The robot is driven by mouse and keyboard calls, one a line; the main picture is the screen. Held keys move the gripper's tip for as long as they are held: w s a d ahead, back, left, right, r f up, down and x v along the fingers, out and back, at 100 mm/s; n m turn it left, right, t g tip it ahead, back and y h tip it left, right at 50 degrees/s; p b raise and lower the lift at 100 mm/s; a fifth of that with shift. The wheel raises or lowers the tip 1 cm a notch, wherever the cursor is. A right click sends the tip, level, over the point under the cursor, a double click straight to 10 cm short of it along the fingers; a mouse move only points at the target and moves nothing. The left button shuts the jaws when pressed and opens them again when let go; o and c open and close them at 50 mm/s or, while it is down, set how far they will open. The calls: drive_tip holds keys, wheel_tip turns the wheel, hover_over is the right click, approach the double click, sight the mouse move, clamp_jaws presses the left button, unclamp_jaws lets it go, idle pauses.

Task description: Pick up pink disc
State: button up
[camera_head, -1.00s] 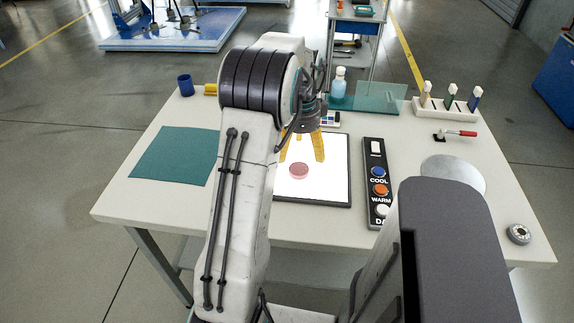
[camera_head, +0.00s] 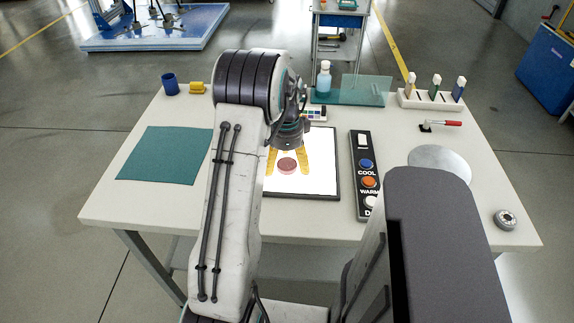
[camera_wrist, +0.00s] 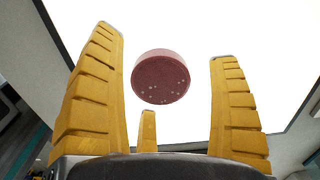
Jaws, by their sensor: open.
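The pink disc (camera_head: 287,165) lies on the bright white light panel (camera_head: 318,182) on the table. In the wrist view the disc (camera_wrist: 160,77) is a dull pink round piece with small pale specks on its near face. My gripper (camera_head: 288,170) is open, with yellow ribbed fingers reaching down over the panel around the disc's place. In the wrist view the fingers (camera_wrist: 163,85) stand wide to the left and right, with a third finger low in the middle. The disc shows between and beyond them, with clear gaps on both sides.
A black strip with COOL and WARM buttons (camera_head: 363,200) lies right of the panel. A teal mat (camera_head: 165,155) lies left. At the back stand a blue cup (camera_head: 170,84), a bottle (camera_head: 324,78) and a rack (camera_head: 432,100). A grey disc (camera_head: 440,160) lies right.

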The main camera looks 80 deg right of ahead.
sight(284, 161)
drive_tip(key=c, duration=1.3)
drive_tip(key=shift+r, duration=0.15)
drive_tip(key=shift+r, duration=0.55)
drive_tip(key=r, duration=0.3)
drive_tip(key=shift+w+d+r, duration=0.1)
drive_tip(key=shift+w+d, duration=0.2)
drive_tip(key=w+d+r, duration=0.2)
drive_tip(key=w+d+r+p, duration=0.1)
drive_tip(key=w+d+r, duration=0.1)
drive_tip(key=w+d, duration=0.1)
drive_tip(key=w+d+r+p, duration=0.1)
drive_tip(key=w+d+r, duration=0.1)
drive_tip(key=shift+w+d+r, duration=0.2)
drive_tip(key=shift+w+d, duration=0.1)
